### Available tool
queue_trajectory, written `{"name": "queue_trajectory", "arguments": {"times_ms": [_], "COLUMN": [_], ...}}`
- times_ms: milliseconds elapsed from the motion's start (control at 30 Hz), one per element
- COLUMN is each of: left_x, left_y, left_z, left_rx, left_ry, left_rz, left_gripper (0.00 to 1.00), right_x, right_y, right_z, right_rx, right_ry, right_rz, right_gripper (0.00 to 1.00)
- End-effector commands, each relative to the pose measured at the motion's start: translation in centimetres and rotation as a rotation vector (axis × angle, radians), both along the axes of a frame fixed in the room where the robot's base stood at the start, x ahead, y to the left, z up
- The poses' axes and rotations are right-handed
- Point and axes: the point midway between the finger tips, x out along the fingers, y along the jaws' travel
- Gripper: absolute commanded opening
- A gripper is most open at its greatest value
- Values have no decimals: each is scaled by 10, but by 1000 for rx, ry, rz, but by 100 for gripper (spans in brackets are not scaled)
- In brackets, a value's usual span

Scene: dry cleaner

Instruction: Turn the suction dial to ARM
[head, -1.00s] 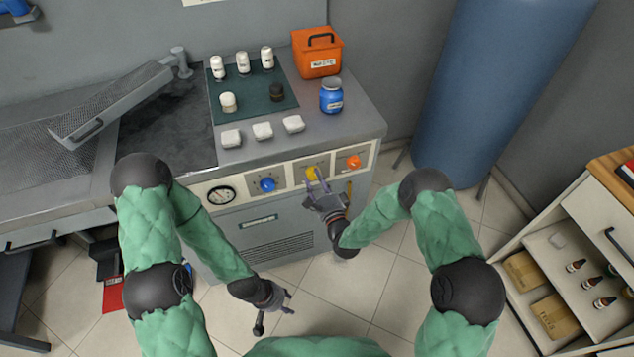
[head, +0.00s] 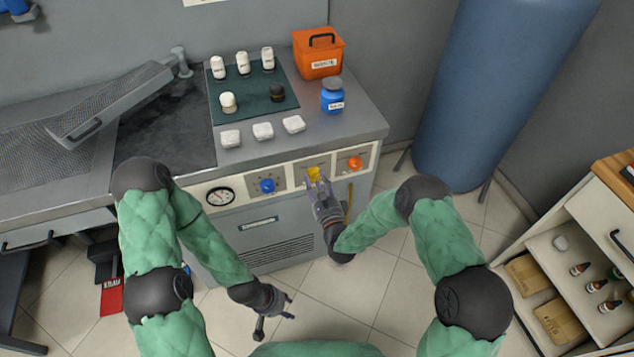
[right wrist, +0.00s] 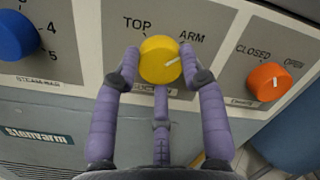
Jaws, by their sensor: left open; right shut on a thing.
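The yellow suction dial (head: 314,173) is on the front panel, between the blue and orange dials. In the right wrist view the yellow dial (right wrist: 160,59) sits below the printed words TOP, at its upper left, and ARM, at its upper right. Its pale pointer mark slants right and slightly up, on the ARM side. The label under the dial is partly hidden by a finger. My right gripper (head: 318,184) is shut on the dial, with purple fingers (right wrist: 160,72) on its left and right sides. My left gripper (head: 277,302) is open and empty, low above the floor.
The blue dial (head: 267,186) and a gauge (head: 220,196) are left of the yellow dial; the orange dial (head: 355,163) is close on its right. Bottles and an orange box (head: 318,53) stand on the worktop above. Open floor lies in front.

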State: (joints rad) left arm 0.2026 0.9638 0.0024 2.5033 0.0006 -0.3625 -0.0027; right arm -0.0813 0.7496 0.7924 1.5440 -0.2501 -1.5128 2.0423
Motion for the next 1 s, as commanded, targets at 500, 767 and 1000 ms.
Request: {"name": "queue_trajectory", "arguments": {"times_ms": [500,767,1000], "left_x": [0,0,0], "left_y": [0,0,0], "left_z": [0,0,0], "left_rx": [0,0,0], "left_ry": [0,0,0], "left_rz": [0,0,0], "left_gripper": [42,42,42], "right_x": [1,0,-10], "right_y": [0,0,-3], "right_z": [0,0,-2], "right_rx": [9,8,7], "right_ry": [3,3,6], "right_rz": [0,-1,0], "right_gripper": [62,66,66]}}
